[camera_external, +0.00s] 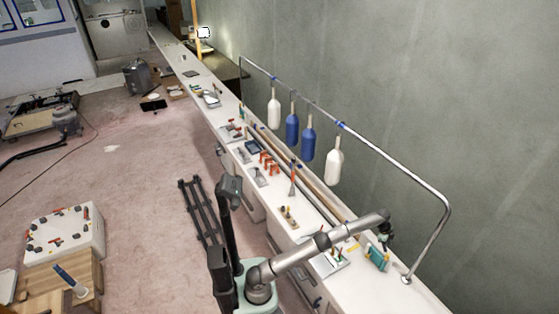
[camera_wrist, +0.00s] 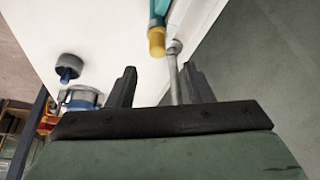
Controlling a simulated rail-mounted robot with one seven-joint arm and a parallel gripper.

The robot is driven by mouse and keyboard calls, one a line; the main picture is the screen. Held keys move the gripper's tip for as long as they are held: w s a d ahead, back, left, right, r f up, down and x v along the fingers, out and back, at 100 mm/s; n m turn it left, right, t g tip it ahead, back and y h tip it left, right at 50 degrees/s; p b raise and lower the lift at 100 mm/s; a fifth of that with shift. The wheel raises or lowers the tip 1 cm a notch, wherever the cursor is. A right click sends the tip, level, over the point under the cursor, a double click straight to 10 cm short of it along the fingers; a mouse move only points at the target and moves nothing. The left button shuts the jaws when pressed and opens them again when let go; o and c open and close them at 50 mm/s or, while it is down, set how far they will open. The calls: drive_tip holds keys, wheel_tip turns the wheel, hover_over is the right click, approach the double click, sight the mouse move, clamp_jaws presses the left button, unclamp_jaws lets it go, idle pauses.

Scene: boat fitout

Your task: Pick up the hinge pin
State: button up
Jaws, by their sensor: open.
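My gripper (camera_wrist: 160,78) is open, its two dark fingers spread in the wrist view with nothing clasped. In the external view my gripper (camera_external: 386,240) hangs over the near right end of the white bench. A slim grey metal rod with a round end (camera_wrist: 174,60) shows between the fingers' lines; it looks like the rail's post and foot, but I cannot be sure. A teal and yellow item (camera_wrist: 157,40) lies beside its end, and shows in the external view (camera_external: 377,258) just below my gripper. I cannot single out the hinge pin with certainty.
A metal rail (camera_external: 430,195) with hanging white and blue fenders runs along the wall. Its foot (camera_external: 407,280) stands close to my gripper. A dark cap on a blue stem (camera_wrist: 68,67) and a blue-white item (camera_wrist: 82,98) are left of my fingers.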

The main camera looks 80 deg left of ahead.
sight(388, 254)
drive_tip(key=x, duration=0.8)
drive_tip(key=shift+s+d+f, duration=0.1)
drive_tip(key=shift+d+f, duration=0.05)
drive_tip(key=shift+f, duration=0.1)
clamp_jaws()
